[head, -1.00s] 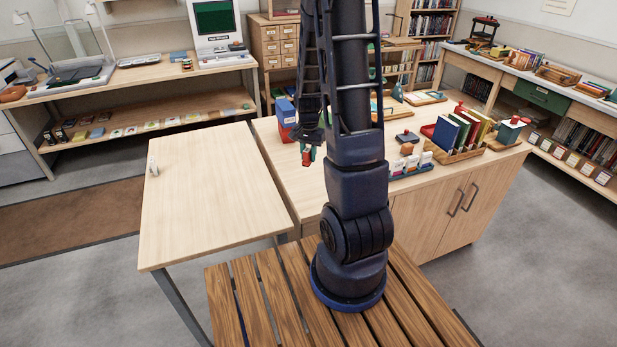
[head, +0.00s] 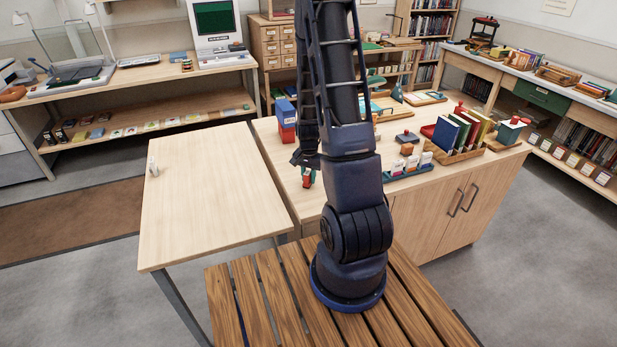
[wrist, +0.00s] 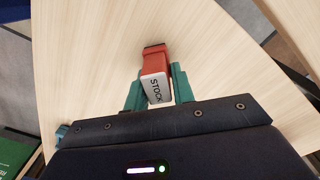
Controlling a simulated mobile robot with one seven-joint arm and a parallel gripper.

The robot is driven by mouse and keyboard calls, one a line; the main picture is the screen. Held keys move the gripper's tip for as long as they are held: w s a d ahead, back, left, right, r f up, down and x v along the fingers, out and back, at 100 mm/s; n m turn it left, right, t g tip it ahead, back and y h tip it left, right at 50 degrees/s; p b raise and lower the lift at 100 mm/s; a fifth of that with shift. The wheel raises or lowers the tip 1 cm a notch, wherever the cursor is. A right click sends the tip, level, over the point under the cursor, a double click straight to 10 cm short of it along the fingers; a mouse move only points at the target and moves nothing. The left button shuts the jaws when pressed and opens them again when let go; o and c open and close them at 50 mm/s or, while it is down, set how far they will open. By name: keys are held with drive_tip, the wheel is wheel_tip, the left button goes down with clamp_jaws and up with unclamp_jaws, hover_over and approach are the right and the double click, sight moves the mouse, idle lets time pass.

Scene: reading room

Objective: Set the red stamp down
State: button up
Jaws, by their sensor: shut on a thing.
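The red stamp (wrist: 154,60) is between the green fingers of my gripper (wrist: 156,88) in the wrist view. Its pale end reads "STOCK" and its dark end points away from me. In the head view my gripper (head: 308,177) is low over the left part of the cabinet top (head: 283,140), shut on the stamp, which shows there only as a small red patch. Whether the stamp touches the wood cannot be told.
A blue and red box pair (head: 286,120) stands behind my gripper. A teal tray of small cards (head: 409,171) and a wooden rack with books (head: 460,154) are to the right. A bare table (head: 205,190) adjoins on the left, with one small pale item (head: 153,166).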

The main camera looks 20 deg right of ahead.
sight(308, 171)
drive_tip(key=shift+f, duration=0.1)
drive_tip(key=o, duration=1)
wheel_tip(308, 171, up, 12)
drive_tip(key=shift+r, duration=0.2)
drive_tip(key=s+a+r+n+t, duration=0.1)
drive_tip(key=s+a+r+n, duration=0.15)
drive_tip(key=r, duration=0.45)
drive_tip(key=s+a+r+n+t, duration=0.15)
drive_tip(key=s+r, duration=0.25)
drive_tip(key=r, duration=0.4)
drive_tip(key=s+a+r+n+t, duration=0.2)
drive_tip(key=s+r+n, duration=0.3)
drive_tip(key=s+r, duration=0.6)
drive_tip(key=s, duration=0.2)
drive_tip(key=shift+s+a, duration=0.15)
drive_tip(key=shift+s, duration=0.2)
